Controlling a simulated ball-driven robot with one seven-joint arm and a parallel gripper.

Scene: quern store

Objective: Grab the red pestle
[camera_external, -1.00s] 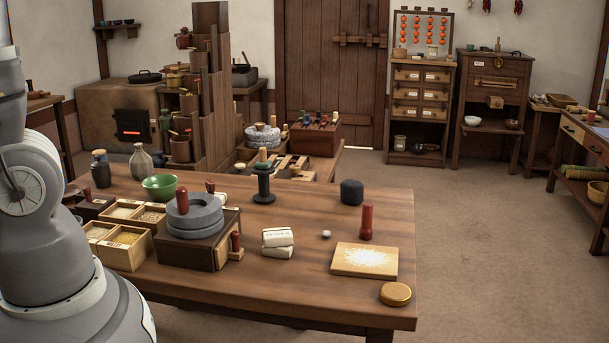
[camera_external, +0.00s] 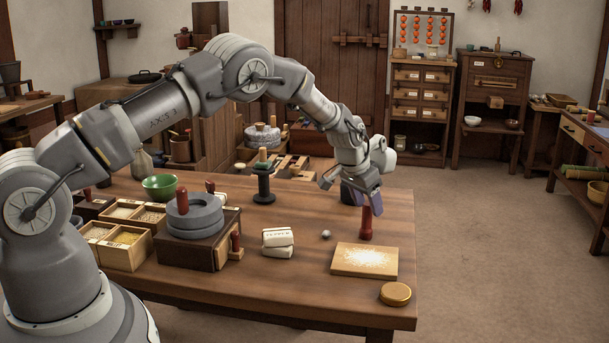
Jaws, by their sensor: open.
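The red pestle (camera_external: 366,225) stands upright on the wooden table, behind the board with pale powder. My gripper (camera_external: 350,192) is open and empty, with its fingers pointing down. Its right finger overlaps the top of the pestle in the picture; I cannot tell whether they touch. The left finger is up and to the left of the pestle. A dark round jar (camera_external: 347,193) is partly hidden behind the gripper.
A small pale ball (camera_external: 326,234) and white packets (camera_external: 278,240) lie to the left. A dark spool (camera_external: 263,185) stands farther back. The quern (camera_external: 194,218) is at the left.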

